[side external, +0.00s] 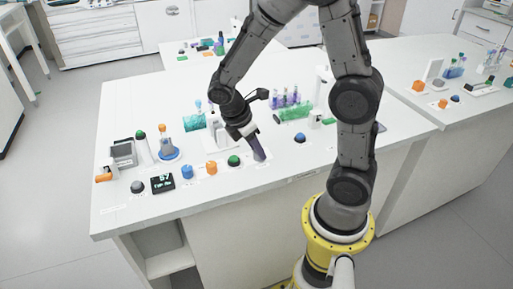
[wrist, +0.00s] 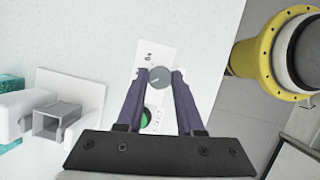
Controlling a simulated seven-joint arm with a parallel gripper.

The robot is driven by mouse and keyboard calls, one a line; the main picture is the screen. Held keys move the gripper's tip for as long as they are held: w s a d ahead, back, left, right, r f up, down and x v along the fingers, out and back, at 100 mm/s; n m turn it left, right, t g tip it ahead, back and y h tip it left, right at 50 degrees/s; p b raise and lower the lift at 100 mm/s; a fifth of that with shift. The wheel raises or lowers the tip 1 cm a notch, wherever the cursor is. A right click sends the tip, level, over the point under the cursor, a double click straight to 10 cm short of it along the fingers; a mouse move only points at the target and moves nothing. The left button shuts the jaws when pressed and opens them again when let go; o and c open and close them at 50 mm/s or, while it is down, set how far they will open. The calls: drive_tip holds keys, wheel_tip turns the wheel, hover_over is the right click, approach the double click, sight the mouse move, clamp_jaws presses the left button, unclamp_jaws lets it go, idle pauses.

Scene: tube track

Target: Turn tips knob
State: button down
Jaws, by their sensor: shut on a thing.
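A round grey knob (wrist: 160,77) sits on a white panel with small dark print in the wrist view. My gripper (wrist: 160,73) points down at it, with one purple finger on each side, and is shut on the knob. In the side external view my gripper (side external: 260,155) reaches down to the front part of the white bench, and its fingers hide the knob there. A green button (wrist: 144,117) is on the same panel, partly behind the left finger. The print is too small to read surely.
Left of my gripper along the bench front are a green button (side external: 234,160), an orange button (side external: 211,168), a blue button (side external: 187,171) and a dark display (side external: 162,183). A blue button (side external: 299,138) is to the right. A green tube rack (side external: 293,113) stands behind.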

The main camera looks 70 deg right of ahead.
drive_tip(key=m+g+y, duration=0.1)
drive_tip(key=m, duration=0.2)
drive_tip(key=shift+w+m, duration=0.1)
drive_tip(key=shift+m, duration=0.3)
drive_tip(key=shift+d+m+g+y, duration=0.15)
drive_tip(key=shift+m+y, duration=0.25)
drive_tip(key=shift+m, duration=0.55)
drive_tip(key=shift+m+g+y, duration=0.15)
drive_tip(key=shift+m+y, duration=0.25)
drive_tip(key=shift+m, duration=0.55)
drive_tip(key=shift+r, duration=0.1)
drive_tip(key=c, duration=0.5)
unclamp_jaws()
drive_tip(key=shift+c, duration=0.2)
drive_tip(key=v, duration=1.3)
drive_tip(key=shift+w+r, duration=0.25)
drive_tip(key=shift+r, duration=0.05)
